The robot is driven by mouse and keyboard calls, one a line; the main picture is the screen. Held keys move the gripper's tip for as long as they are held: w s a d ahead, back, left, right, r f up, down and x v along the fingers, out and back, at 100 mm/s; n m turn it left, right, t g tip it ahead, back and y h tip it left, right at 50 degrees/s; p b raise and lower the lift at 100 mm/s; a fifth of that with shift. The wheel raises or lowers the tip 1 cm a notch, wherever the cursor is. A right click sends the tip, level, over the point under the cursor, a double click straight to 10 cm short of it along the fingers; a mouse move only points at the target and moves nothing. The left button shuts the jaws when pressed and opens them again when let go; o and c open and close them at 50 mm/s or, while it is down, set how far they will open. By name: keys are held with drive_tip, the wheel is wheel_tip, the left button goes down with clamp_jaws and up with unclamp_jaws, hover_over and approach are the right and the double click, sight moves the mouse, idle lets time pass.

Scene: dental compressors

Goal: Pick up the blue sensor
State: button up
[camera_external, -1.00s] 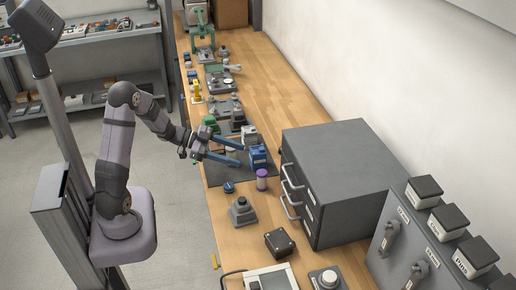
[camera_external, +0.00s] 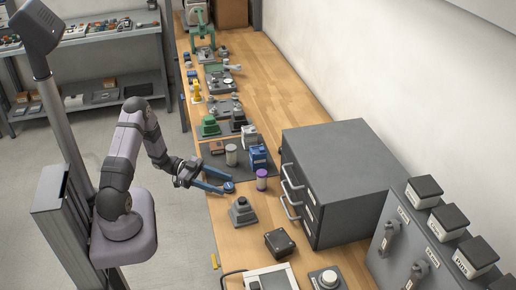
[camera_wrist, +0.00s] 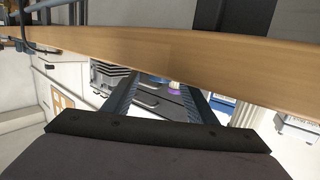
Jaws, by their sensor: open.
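A small round blue piece (camera_external: 229,187), which looks like the blue sensor, sits on the wooden bench near its left edge. My gripper (camera_external: 226,184) is open and low over the bench, with its two blue fingers reaching to either side of this piece. Contact cannot be told. In the wrist view, the open fingers frame a small blue spot (camera_wrist: 158,79), apparently the same piece, with a purple cap beside it. A larger blue box-shaped device (camera_external: 258,158) stands on the dark mat farther back.
A purple-capped jar (camera_external: 262,180) stands close to the right of the fingers. A grey stepped block (camera_external: 242,212) sits just in front. A grey drawer cabinet (camera_external: 345,180) bounds the right side. A pale cylinder (camera_external: 231,155) stands on the mat behind.

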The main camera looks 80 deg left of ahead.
sight(234, 187)
drive_tip(key=shift+r+p+x, duration=0.15)
drive_tip(key=shift+p+x, duration=0.5)
drive_tip(key=shift+x, duration=0.8)
drive_tip(key=shift+r+p+x, duration=0.15)
drive_tip(key=shift+p+x, duration=0.5)
drive_tip(key=shift+x, duration=1.6)
drive_tip(key=shift+f, duration=0.1)
drive_tip(key=c, duration=1.1)
